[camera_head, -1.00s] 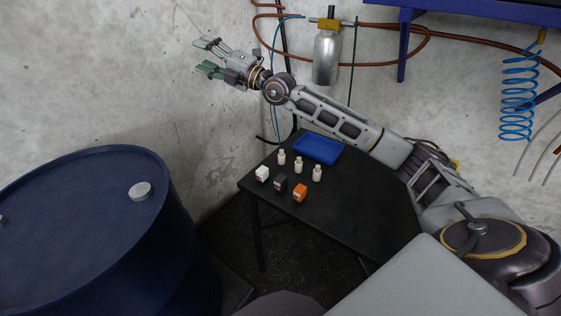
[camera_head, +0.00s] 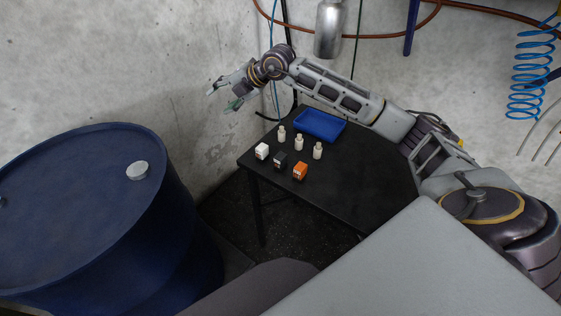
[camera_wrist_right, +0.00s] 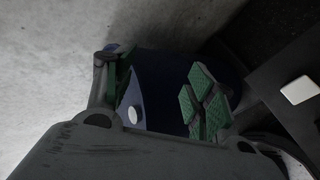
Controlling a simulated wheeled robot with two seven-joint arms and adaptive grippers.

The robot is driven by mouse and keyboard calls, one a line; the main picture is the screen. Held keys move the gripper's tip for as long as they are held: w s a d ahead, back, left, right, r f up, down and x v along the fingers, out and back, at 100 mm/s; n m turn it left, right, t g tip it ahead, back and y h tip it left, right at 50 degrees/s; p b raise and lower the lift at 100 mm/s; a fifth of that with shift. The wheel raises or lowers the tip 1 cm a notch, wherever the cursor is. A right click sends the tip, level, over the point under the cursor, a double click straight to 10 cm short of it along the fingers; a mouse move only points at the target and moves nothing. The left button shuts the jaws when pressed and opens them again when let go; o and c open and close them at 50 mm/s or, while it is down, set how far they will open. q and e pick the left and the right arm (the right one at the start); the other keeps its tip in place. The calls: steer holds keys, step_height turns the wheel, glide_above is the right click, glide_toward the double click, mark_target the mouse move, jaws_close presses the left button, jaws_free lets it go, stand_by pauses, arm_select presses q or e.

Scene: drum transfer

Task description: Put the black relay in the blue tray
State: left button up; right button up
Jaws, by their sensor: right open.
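The black relay (camera_head: 281,160) stands on the black table (camera_head: 345,190), between a white block (camera_head: 262,151) and an orange block (camera_head: 300,171). The blue tray (camera_head: 341,133) lies at the back of the table and looks empty. My right gripper (camera_head: 221,101) is open and empty, in the air to the left of the tray and beyond the table's left edge. Its green finger pads (camera_wrist_right: 160,100) stand apart in the right wrist view. The relay cannot be made out in the right wrist view. My left gripper does not show.
Several small pale bottles (camera_head: 299,143) stand between the blocks and the tray. A large blue drum (camera_head: 80,200) stands at the left; it also shows in the right wrist view (camera_wrist_right: 160,85). A concrete wall (camera_head: 120,60) closes the back. The table's front right is clear.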

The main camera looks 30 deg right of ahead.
steer(key=s+d+f+m+g+h, duration=0.1)
steer(key=s+d+f+g+h, duration=0.2)
steer(key=s+d+f+g, duration=0.25)
steer(key=m+g+h, duration=0.2)
steer(key=g+h, duration=0.1)
steer(key=h, duration=0.1)
glide_above(279, 157)
step_height(279, 157, down, 4)
steer(key=r, duration=0.1)
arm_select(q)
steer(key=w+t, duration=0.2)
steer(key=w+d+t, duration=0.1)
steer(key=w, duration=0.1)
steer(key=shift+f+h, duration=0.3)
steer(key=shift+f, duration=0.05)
arm_select(e)
steer(key=shift+s+f+m, duration=0.2)
steer(key=shift+f+m, duration=0.05)
steer(key=shift+m, duration=0.05)
steer(key=shift+f, duration=0.1)
step_height(279, 157, down, 8)
steer(key=shift+p, duration=0.3)
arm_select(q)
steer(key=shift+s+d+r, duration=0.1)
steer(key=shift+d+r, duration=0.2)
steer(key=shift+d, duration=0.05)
arm_select(e)
steer(key=shift+f, duration=0.2)
steer(key=shift+w+f, duration=0.1)
